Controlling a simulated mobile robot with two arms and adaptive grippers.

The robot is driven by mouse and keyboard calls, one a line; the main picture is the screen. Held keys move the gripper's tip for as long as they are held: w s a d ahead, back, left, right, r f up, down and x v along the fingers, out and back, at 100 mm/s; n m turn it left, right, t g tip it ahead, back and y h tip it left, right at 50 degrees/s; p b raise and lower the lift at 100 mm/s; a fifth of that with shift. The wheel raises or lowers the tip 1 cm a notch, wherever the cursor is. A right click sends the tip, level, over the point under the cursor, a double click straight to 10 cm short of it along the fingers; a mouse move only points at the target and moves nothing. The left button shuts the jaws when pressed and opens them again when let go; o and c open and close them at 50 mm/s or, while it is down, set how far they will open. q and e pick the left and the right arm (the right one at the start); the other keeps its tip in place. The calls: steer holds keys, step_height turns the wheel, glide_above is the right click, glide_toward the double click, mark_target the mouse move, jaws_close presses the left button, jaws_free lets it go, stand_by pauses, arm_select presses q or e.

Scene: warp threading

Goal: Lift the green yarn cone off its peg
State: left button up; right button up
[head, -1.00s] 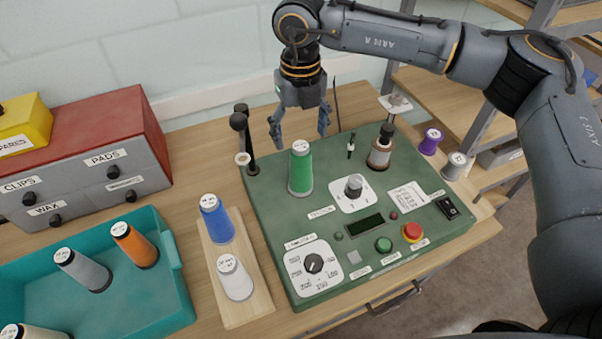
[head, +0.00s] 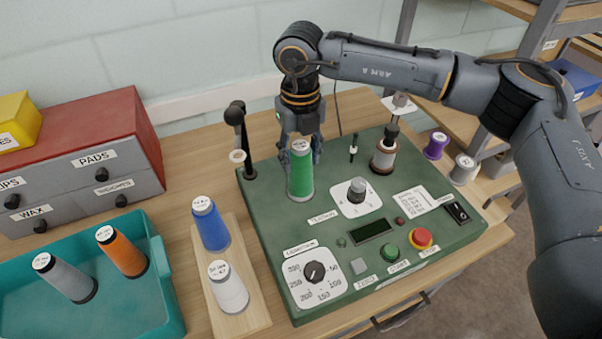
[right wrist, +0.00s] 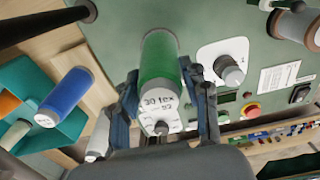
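The green yarn cone (head: 301,172) stands upright on the green machine panel (head: 350,268), toward its back left. In the right wrist view the green cone (right wrist: 160,62) shows its white label end between the fingers. My right gripper (head: 302,153) is down at the cone's upper part, behind and around it. In the right wrist view the right gripper's fingers (right wrist: 164,100) are spread on both sides of the cone, and a gap seems to show beside it. The peg is hidden inside the cone. My left gripper is not in view.
A wooden rack (head: 255,305) with a blue cone (head: 210,226) and a white cone (head: 228,288) stands left of the panel. A black lever (head: 240,138) rises close left of my gripper. A knob (head: 356,190) sits right of the green cone.

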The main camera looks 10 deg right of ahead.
steer(key=shift+c, duration=1.4)
step_height(320, 180, up, 10)
steer(key=p, duration=0.4)
